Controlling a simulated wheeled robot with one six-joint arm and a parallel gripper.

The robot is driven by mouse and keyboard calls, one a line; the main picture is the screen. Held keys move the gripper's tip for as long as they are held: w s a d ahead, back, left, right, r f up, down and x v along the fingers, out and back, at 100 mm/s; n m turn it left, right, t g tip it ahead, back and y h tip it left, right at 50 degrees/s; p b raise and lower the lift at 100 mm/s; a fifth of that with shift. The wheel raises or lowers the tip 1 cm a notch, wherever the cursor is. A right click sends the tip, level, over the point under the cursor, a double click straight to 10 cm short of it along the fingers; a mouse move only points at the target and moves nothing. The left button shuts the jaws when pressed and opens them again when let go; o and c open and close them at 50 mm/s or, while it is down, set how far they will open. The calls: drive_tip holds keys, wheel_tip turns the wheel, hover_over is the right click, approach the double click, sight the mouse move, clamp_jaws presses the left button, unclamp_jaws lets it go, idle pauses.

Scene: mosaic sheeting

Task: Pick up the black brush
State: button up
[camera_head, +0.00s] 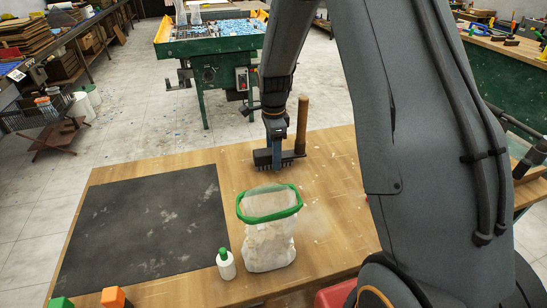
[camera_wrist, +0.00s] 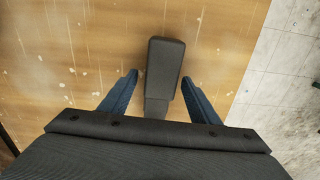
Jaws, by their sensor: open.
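The black brush (camera_head: 262,160) rests on the wooden table, with its dark bristled head showing just below my gripper in the head view. My gripper (camera_head: 276,152) points down over it, and a blue finger partly hides the brush. In the wrist view the brush (camera_wrist: 165,66) is a dark block with a narrower part nearer the palm. It lies between the two blue fingers of my open gripper (camera_wrist: 160,77), with a gap at the left finger and a smaller one at the right. A brown upright handle (camera_head: 302,122) rises at the brush's right end; I cannot tell if it belongs to it.
On the table (camera_head: 335,170), a clear bag with a green rim (camera_head: 268,240) stands in front of the brush. A white bottle with a green cap (camera_head: 226,264) stands beside the bag. A black mat (camera_head: 140,225) covers the left side. Green and orange blocks (camera_head: 113,298) sit at the front left.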

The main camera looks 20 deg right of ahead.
drive_tip(key=shift+c, duration=0.4)
drive_tip(key=c, duration=1.2)
drive_tip(key=shift+r, duration=0.1)
